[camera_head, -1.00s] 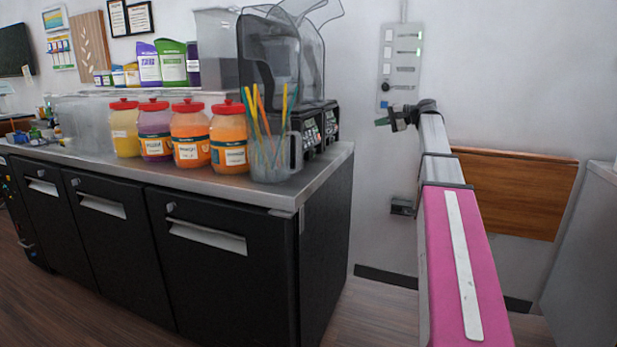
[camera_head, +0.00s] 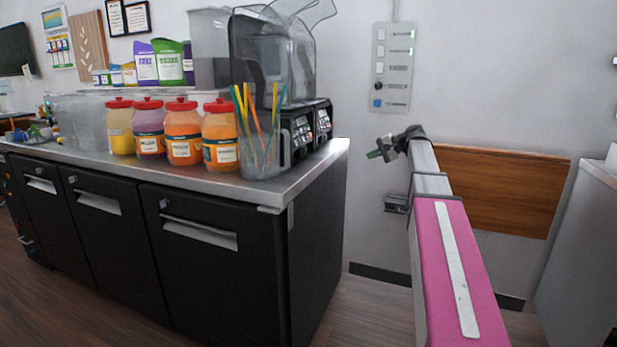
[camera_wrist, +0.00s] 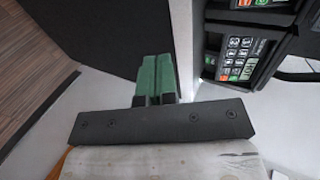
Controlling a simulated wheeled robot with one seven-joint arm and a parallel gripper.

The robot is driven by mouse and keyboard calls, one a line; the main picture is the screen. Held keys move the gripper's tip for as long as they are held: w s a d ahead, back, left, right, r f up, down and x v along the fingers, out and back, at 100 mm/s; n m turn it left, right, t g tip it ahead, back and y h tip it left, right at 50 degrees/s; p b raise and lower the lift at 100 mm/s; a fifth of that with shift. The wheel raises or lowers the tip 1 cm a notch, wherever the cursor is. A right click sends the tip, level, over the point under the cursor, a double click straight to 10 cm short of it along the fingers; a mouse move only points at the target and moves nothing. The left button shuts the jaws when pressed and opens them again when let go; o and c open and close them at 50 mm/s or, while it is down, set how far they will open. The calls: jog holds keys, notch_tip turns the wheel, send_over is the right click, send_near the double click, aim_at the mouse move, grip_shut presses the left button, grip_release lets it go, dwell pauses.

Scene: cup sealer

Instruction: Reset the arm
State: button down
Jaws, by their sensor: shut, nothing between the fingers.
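My gripper (camera_head: 374,154) is at the end of my raised arm, to the right of the black counter in the head view. Its fingers point left and it holds nothing. In the wrist view the green fingers of my gripper (camera_wrist: 154,75) are together, with no object between them. The control panel (camera_head: 393,67) on the wall is above and behind my gripper in the head view.
The black counter (camera_head: 215,260) carries several red-lidded jars (camera_head: 183,130), a clear cup of colored straws (camera_head: 260,160) and blenders (camera_head: 275,75). A keypad (camera_wrist: 243,55) shows in the wrist view. A brown wooden board (camera_head: 500,190) is on the wall behind my arm.

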jog(key=s+a+f+g+h, duration=0.15)
jog(key=s+f, duration=0.25)
jog(key=f, duration=0.4)
jog(key=s+a+f+n+h, duration=0.1)
jog(key=s+a+f+h, duration=0.1)
jog(key=s+f, duration=0.5)
jog(key=s+a+f+g+h, duration=0.1)
jog(key=s+a+f+h, duration=0.1)
jog(key=f, duration=0.8)
jog(key=s+f+n+g+h, duration=0.2)
jog(key=s+f+h, duration=0.3)
jog(key=s+f, duration=1.1)
jog(key=s+n, duration=0.1)
jog(key=s, duration=0.2)
jog(key=shift+s+f+n+h, duration=0.35)
jog(key=shift+s+f+n, duration=0.05)
